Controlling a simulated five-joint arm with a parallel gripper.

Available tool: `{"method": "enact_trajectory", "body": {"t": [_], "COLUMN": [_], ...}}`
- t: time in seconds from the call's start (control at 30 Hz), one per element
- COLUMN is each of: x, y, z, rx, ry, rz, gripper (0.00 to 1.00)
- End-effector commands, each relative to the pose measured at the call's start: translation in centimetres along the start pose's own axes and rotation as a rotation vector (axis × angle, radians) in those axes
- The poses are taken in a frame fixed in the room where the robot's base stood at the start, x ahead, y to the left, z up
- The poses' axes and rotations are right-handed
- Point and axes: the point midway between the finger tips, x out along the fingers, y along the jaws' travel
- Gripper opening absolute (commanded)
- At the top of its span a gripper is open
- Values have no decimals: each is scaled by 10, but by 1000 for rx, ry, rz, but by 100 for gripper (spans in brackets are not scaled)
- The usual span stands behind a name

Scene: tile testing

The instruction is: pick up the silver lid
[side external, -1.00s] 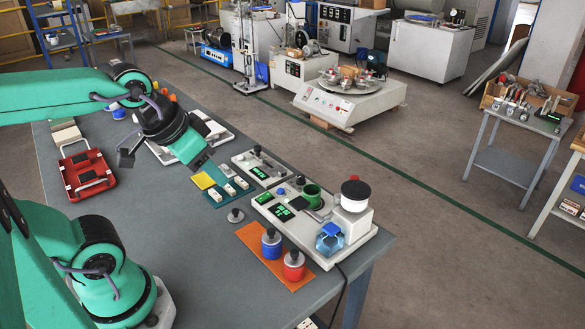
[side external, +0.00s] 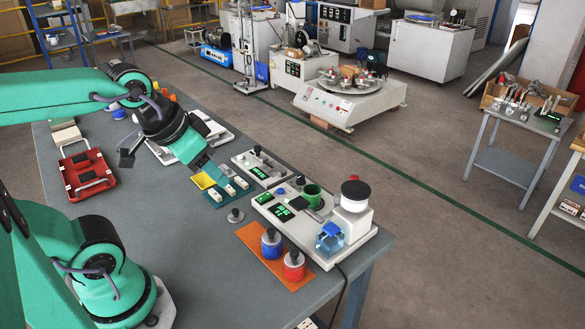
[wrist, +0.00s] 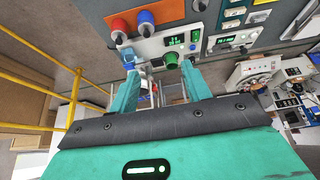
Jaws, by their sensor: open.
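The silver lid (side external: 235,215), a small grey disc with a knob on top, lies on the grey table left of the orange mat. In the wrist view the silver lid (wrist: 200,5) shows at the top edge, partly cut off. My gripper (side external: 210,170) is above the table, up and left of the lid and apart from it. In the wrist view my gripper (wrist: 158,72) has its two teal fingers spread with nothing held between them.
The orange mat (side external: 251,237) holds a blue jar (side external: 271,243) and a red jar (side external: 293,265). A teal strip (side external: 213,200) with small blocks lies near my gripper. Open table lies left of the lid.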

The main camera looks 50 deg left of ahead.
Motion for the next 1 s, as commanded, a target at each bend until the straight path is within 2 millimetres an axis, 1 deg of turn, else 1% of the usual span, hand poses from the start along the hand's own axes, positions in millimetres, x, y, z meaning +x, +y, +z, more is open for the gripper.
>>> {"method": "enact_trajectory", "body": {"t": [0.03, 0.07, 0.1, 0.37, 0.57, 0.77, 1.0], "x": [0, 0, 0, 0, 5, 20, 51], "y": [0, 0, 0, 0, -3, -13, -32], "z": [0, 0, 0, 0, -4, -14, -27], "rx": [0, 0, 0, 1, 27, 107, 252], "ry": [0, 0, 0, -1, -20, -74, -168], "rz": [0, 0, 0, 0, -6, -17, -17], "gripper": [59, 65, 65, 65, 65, 65, 65]}}
